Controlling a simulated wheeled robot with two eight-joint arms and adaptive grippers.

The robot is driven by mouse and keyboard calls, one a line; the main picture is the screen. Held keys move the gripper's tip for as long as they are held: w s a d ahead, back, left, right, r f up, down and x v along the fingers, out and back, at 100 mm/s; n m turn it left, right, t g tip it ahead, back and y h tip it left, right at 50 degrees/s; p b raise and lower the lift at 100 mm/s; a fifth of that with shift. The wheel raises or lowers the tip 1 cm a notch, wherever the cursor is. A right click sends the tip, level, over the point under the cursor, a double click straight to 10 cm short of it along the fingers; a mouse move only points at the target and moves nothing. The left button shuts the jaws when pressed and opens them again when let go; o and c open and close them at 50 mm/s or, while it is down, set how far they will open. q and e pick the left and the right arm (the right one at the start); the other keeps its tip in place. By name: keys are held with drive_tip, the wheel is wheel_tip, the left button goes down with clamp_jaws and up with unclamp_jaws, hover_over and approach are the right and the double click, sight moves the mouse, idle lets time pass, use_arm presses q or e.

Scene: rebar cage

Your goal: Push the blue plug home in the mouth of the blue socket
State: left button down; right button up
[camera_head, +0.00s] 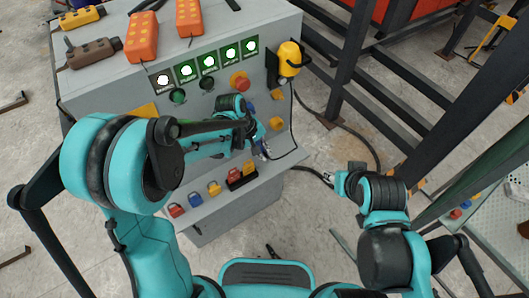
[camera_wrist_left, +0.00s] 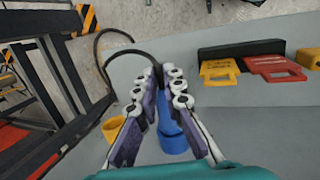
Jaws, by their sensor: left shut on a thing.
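My left gripper (camera_head: 263,149) is in front of the grey cabinet's sloping face, and it also shows in the left wrist view (camera_wrist_left: 165,78). Its fingers are shut on the blue plug (camera_wrist_left: 165,116), which shows between them. The blue socket (camera_wrist_left: 173,143) is a wider blue ring right below the plug in the wrist view. The plug lines up with its mouth, but the fingers hide how deep it sits. In the head view my left arm hides most of the socket. My right gripper (camera_head: 328,179) is off the cabinet's right side; its fingers are too small to read.
A yellow socket (camera_head: 277,124) is beside the blue one. A black cable (camera_wrist_left: 118,33) loops near the fingers. A yellow handset-like box (camera_head: 289,59) is at the upper right corner. Dark steel frames (camera_head: 345,75) stand to the right.

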use_arm(q)
drive_tip(key=shift+w+a, duration=0.1)
drive_tip(key=c, duration=1.6)
unclamp_jaws()
drive_tip(key=shift+o, duration=0.2)
drive_tip(key=v, duration=1.2)
